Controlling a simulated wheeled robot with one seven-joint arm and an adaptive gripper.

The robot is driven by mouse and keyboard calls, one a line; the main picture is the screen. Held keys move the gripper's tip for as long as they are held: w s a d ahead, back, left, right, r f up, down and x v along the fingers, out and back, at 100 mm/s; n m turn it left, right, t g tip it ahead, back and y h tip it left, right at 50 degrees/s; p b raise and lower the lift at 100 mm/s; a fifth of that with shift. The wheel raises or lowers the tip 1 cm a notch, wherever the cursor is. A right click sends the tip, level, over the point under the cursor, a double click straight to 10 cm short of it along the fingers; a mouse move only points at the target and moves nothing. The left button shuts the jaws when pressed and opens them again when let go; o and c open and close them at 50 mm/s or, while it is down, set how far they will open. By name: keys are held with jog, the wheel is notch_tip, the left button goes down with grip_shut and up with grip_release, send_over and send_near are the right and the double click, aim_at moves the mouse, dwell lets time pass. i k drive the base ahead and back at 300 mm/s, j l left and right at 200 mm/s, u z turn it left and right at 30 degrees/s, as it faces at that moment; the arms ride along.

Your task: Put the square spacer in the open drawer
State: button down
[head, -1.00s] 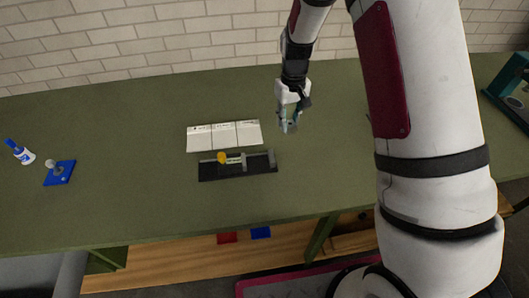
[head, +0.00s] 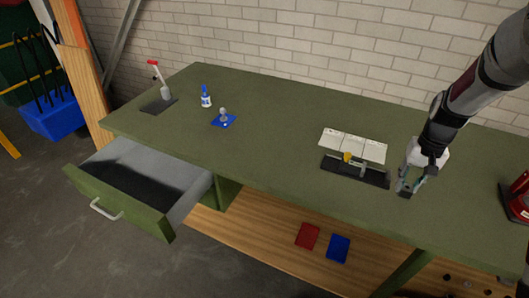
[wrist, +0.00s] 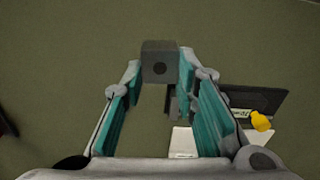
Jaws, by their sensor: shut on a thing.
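The square spacer (wrist: 160,66) is a dark grey block with a round hole in the face toward the wrist camera. My gripper (head: 411,185) is shut on it, with the block between its teal-padded fingertips. In the head view, the spacer (head: 405,194) shows small and dark at the fingertips, over the right part of the green bench. I cannot tell its exact height above the bench. The open drawer (head: 118,206) has a green front with a light handle, grey sides and a dark bottom. It sticks out under the bench's left end, far from my gripper.
A black tray (head: 340,173) with a caliper and yellow knob lies left of my gripper, before a white sheet (head: 365,147). A red machine (head: 518,198) is at right.

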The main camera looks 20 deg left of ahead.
aim_at(160, 197)
jog(key=j+u, duration=0.15)
jog(key=u, duration=0.2)
jog(key=i+j+u, duration=0.1)
jog(key=u, duration=0.3)
jog(key=i+j+u, duration=0.1)
jog(key=u, duration=0.25)
jog(key=i+j, duration=0.55)
